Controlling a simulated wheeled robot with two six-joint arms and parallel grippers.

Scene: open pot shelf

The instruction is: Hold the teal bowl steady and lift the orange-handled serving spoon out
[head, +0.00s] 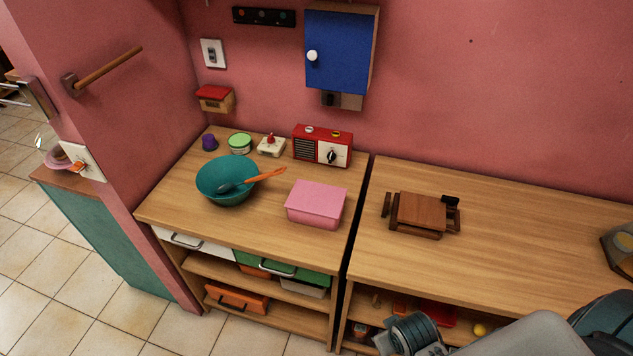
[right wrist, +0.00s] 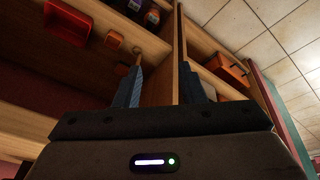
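The teal bowl (head: 215,190) stands upright on the left part of the wooden counter in the head view. The serving spoon (head: 262,177) leans in it, its dark head inside the bowl and its orange handle sticking out over the right rim. My right gripper (right wrist: 162,84) is open in the right wrist view, with its two blue fingers apart and nothing between them. It points toward shelving, and neither the bowl nor the spoon shows there. In the head view my right arm is at the lower right, far from the bowl. My left gripper is not in view.
A pink box (head: 316,203) stands close to the right of the bowl. Behind are a red radio (head: 322,146), a green-lidded tub (head: 240,143) and a purple cup (head: 209,143). A blue cabinet (head: 340,55) hangs above. The right counter (head: 520,235) has free room around a wooden item (head: 420,213).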

